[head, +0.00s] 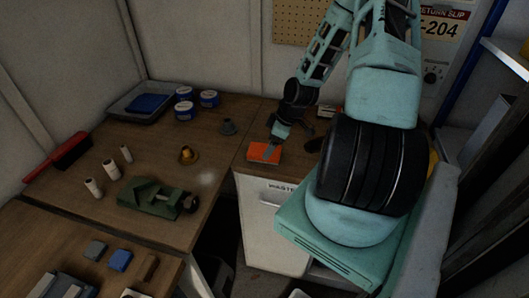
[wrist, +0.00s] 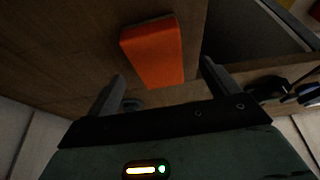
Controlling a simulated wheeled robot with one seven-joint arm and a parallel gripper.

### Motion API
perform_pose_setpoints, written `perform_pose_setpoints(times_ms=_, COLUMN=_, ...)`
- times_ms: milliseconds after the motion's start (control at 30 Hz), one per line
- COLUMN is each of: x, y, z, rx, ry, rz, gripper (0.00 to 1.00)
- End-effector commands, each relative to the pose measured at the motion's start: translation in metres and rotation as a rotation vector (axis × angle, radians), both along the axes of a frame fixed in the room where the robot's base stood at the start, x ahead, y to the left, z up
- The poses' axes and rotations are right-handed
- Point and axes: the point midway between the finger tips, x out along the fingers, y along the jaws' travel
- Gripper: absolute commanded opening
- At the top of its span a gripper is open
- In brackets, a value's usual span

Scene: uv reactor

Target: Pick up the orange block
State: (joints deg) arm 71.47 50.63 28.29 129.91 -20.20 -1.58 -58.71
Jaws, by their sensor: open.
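The orange block (head: 264,152) lies on the wooden bench top near its front edge, above the white drawer front. In the wrist view the orange block (wrist: 154,53) shows between and beyond the two fingers. My gripper (wrist: 164,82) is open, with a dark finger on each side and nothing between the tips. In the head view my gripper (head: 269,150) is at the block, its tip overlapping the block in the picture. I cannot tell whether the fingers touch it.
A green vise (head: 152,198), a brass-coloured part (head: 188,154) and a grey cone-like part (head: 228,127) stand to the left. Blue-and-white tins (head: 209,98) and a grey tray (head: 130,103) are at the back. Dark tools lie right of the block.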

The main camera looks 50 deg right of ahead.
Motion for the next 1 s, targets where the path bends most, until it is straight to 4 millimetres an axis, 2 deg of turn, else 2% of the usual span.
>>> perform_pose_setpoints(times_ms=300, x=0.016, y=0.005, z=-0.031, rx=0.001, ry=0.001, rz=0.002, gripper=0.87)
perform_pose_setpoints(times_ms=567, x=0.017, y=0.005, z=-0.035, rx=0.000, ry=0.000, rz=0.001, gripper=0.87)
perform_pose_setpoints(times_ms=600, x=0.017, y=0.005, z=-0.035, rx=0.000, ry=0.000, rz=0.001, gripper=0.84)
perform_pose_setpoints(times_ms=767, x=0.017, y=0.005, z=-0.035, rx=0.000, ry=0.000, rz=0.001, gripper=0.40)
perform_pose_setpoints(times_ms=800, x=0.017, y=0.005, z=-0.035, rx=0.000, ry=0.000, rz=0.001, gripper=0.37)
perform_pose_setpoints(times_ms=1000, x=0.017, y=0.005, z=-0.034, rx=0.000, ry=0.000, rz=0.001, gripper=0.37)
